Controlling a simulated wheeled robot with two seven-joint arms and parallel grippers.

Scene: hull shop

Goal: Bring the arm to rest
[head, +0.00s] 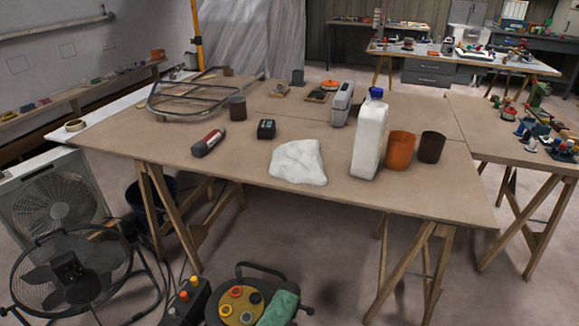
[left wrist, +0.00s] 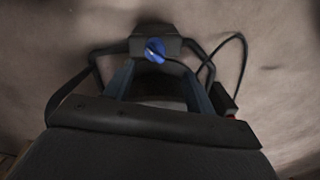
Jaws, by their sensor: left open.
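Neither of my arms shows in the head view. In the left wrist view my left gripper (left wrist: 158,78) points down toward the floor. Its two dark bluish fingers stand apart, and I see nothing held between them. A dark framed object with a blue knob (left wrist: 155,50) shows just beyond the fingers; I cannot tell what it is or whether they touch it. My right gripper is in neither view.
The big worktable (head: 360,197) carries a white jug (head: 369,140), an orange cup (head: 400,152), a dark cup (head: 431,147) and a white cloth-like lump (head: 298,162). A floor fan (head: 68,270) and a cable reel (head: 240,305) stand in front.

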